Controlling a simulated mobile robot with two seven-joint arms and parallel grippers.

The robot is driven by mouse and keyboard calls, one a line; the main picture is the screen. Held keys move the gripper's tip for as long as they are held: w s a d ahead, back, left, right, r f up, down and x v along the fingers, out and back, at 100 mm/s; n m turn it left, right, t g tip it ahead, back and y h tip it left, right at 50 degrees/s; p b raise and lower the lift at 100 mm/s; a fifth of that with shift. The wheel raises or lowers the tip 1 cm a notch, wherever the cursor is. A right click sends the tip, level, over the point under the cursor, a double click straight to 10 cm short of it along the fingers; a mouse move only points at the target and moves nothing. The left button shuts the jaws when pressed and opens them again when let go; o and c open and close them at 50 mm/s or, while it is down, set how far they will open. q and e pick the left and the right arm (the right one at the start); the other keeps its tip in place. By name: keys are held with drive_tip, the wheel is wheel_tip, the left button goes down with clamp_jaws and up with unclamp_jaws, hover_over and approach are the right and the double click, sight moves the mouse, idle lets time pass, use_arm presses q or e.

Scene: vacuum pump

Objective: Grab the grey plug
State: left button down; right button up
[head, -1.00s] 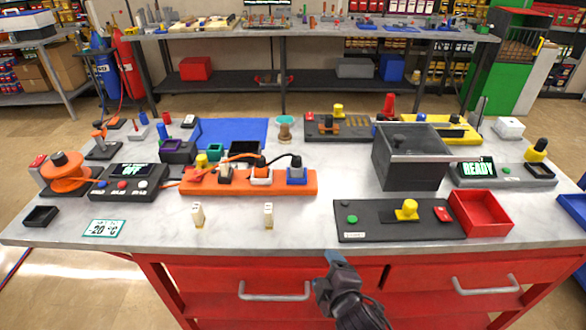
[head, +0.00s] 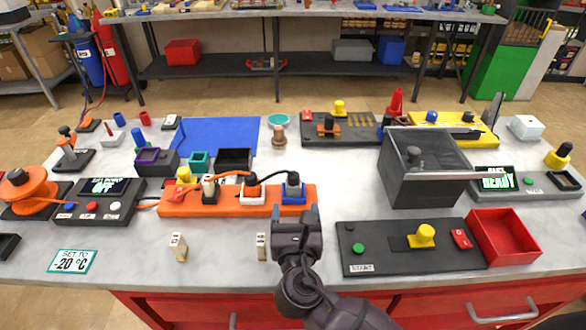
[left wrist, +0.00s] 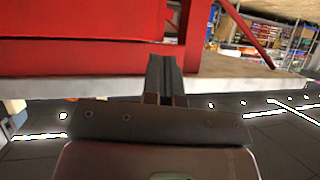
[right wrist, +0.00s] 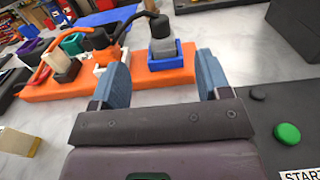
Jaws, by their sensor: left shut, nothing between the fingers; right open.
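The grey plug (head: 292,186) sits in the blue socket at the right end of the orange power strip (head: 225,209), with a black cable on it. The plug also shows in the right wrist view (right wrist: 162,50), standing on its blue base (right wrist: 165,64) beyond my fingers. My right gripper (head: 297,212) is open and empty, just in front of the plug and apart from it. In the right wrist view its blue fingertips (right wrist: 162,80) flank the plug's position in the picture. My left gripper (left wrist: 166,78) is shut and empty, below the bench top near red drawers.
Two small cream blocks (head: 179,247) (head: 262,246) stand in front. A black panel with a green button (head: 358,248) lies to the right. A dark box (head: 420,185) stands behind it.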

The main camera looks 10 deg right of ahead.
sight(293, 183)
drive_tip(key=w, duration=0.4)
drive_tip(key=shift+w+d, duration=0.2)
drive_tip(key=shift+d, duration=0.2)
drive_tip(key=shift+w+d, duration=0.2)
drive_tip(key=shift+w, duration=0.6)
drive_tip(key=shift+w+d+f, duration=0.15)
drive_tip(key=shift+w+d, duration=0.05)
drive_tip(key=shift+w, duration=0.95)
drive_tip(key=shift+w+d+f, duration=0.15)
drive_tip(key=shift+w, duration=1)
use_arm(q)
drive_tip(key=shift+s+a+f, duration=0.25)
drive_tip(key=shift+s+f, duration=0.05)
drive_tip(key=shift+s, duration=0.35)
drive_tip(key=shift+s+f, duration=0.15)
drive_tip(key=shift+s, duration=0.15)
use_arm(e)
drive_tip(key=c, duration=1)
drive_tip(key=shift+c, duration=0.2)
